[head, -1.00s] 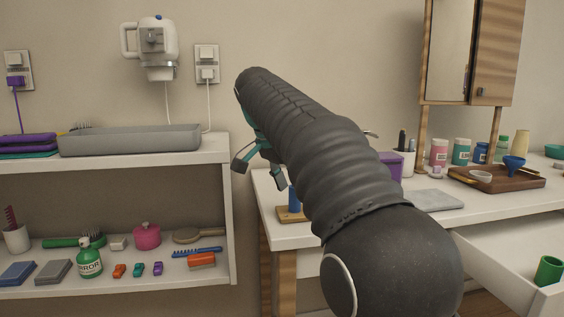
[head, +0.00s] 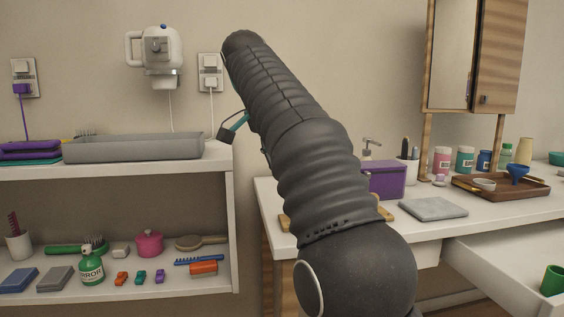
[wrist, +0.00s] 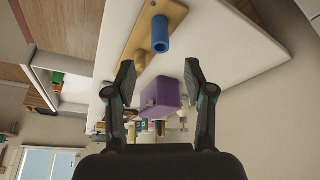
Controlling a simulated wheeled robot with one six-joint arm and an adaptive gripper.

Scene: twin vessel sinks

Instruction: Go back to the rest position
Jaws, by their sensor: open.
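My gripper (wrist: 158,88) shows in the wrist view with its two dark fingers spread apart and nothing between them. In the head view my arm rises from the lower right toward the wall, and only one dark fingertip with a teal link (head: 232,126) shows beside it. The rest of the gripper is hidden behind the arm. The gripper is in the air near the gap between the shelf (head: 120,172) and the white counter (head: 440,228), apart from both. In the wrist view, a wooden board with a blue cylinder (wrist: 161,34) lies beyond the fingers.
A purple box (head: 384,180), a grey slab (head: 433,208) and a brown tray (head: 505,190) with small items stand on the counter. An open drawer (head: 500,262) juts out at the lower right. A grey tray (head: 132,148) lies on the shelf top, below a wall-mounted white appliance (head: 155,52).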

